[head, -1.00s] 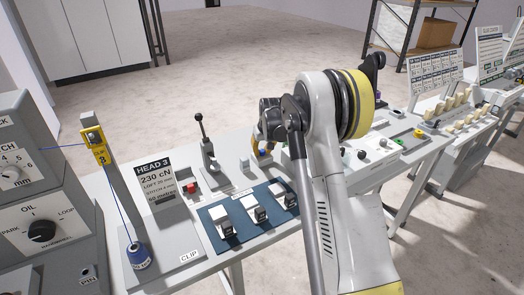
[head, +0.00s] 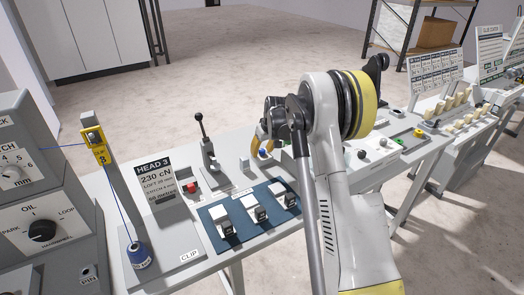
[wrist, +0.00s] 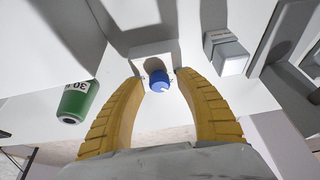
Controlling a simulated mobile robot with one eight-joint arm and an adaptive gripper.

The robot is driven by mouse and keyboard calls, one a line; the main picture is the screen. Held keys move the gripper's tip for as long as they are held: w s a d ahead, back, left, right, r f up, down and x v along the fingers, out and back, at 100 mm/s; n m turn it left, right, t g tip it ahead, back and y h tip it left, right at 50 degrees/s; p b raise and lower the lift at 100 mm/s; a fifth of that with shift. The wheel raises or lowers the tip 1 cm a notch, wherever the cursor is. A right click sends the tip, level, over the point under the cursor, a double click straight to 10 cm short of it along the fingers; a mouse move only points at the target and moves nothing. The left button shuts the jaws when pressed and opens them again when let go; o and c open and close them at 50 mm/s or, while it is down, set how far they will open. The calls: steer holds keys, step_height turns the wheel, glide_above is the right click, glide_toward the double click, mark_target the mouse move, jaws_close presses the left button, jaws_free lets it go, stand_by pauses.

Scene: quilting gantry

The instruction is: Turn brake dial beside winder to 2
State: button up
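A small blue dial (wrist: 159,81) with a pale mark on its face sits at a white block in the middle of the wrist view. It appears to be the brake dial; no scale numbers are readable around it. My gripper (wrist: 160,73) has its two yellow fingers apart, one on each side of the dial, with small gaps visible. In the head view my gripper (head: 263,143) is over the middle of the bench, with the blue dial (head: 263,154) just below it, partly hidden. I cannot tell which part is the winder.
A green spool (wrist: 77,101) lies left of the fingers, and a grey block (wrist: 229,57) stands right. In the head view, a black-knobbed lever (head: 206,145), a red button (head: 191,187) and a blue mat (head: 217,238) with white-topped blocks are nearby.

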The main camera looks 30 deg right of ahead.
steer(key=shift+r, duration=0.1)
steer(key=v, duration=1.1)
steer(key=shift+s+r, duration=0.25)
steer(key=shift+r, duration=0.1)
